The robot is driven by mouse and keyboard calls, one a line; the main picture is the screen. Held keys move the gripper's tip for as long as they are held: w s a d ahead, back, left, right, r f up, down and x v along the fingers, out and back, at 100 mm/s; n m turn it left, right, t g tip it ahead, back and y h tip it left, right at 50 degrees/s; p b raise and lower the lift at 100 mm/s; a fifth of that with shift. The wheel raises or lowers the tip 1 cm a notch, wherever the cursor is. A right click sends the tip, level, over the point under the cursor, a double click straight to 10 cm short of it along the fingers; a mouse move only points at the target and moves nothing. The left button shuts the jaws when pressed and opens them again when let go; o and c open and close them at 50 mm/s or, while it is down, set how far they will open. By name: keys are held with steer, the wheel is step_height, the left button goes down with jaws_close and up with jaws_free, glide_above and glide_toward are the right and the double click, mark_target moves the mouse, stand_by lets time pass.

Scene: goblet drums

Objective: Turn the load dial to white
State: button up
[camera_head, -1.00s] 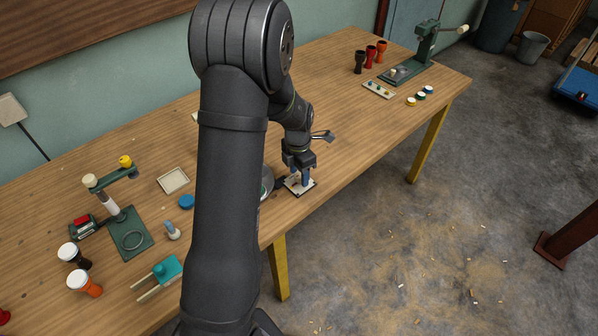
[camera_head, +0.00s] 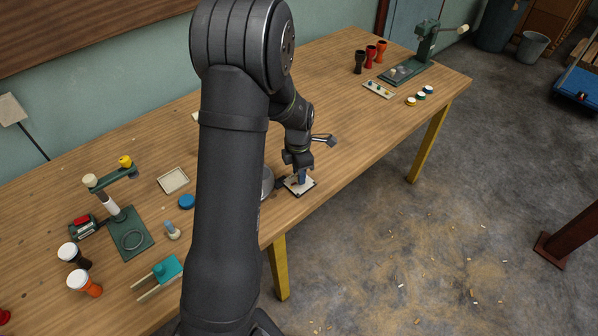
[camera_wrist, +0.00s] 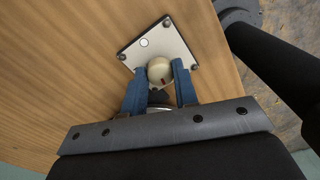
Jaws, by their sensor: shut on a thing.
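The load dial is a round cream knob (camera_wrist: 159,70) with a short dark red mark on the lower part of its face. It sits on a pale square plate (camera_wrist: 178,46) with dark corner screws, and the plate also shows in the head view (camera_head: 305,189). A white spot (camera_wrist: 144,43) lies on the plate, above and left of the knob in the wrist view. My gripper (camera_wrist: 159,79) has its blue fingers on both sides of the knob and is shut on it. In the head view my gripper (camera_head: 302,177) is over the plate. The fingers hide part of the plate.
The plate is near the table's (camera_head: 345,150) front edge. A grey round thing (camera_head: 267,182) stands just left of it, partly behind my arm. Bare wood lies between.

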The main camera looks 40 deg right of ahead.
steer(key=m, duration=0.4)
steer(key=shift+m, duration=0.3)
steer(key=m, duration=0.4)
steer(key=shift+m, duration=0.3)
steer(key=m, duration=0.4)
steer(key=shift+s+m, duration=0.1)
steer(key=shift+m, duration=0.2)
steer(key=m, duration=0.3)
steer(key=shift+m+t, duration=0.3)
steer(key=m, duration=0.3)
steer(key=shift+m, duration=0.3)
steer(key=m, duration=0.4)
steer(key=shift+r+m, duration=0.1)
steer(key=shift+m, duration=0.2)
steer(key=m, duration=0.4)
steer(key=shift+a, duration=0.1)
steer(key=shift+m, duration=2)
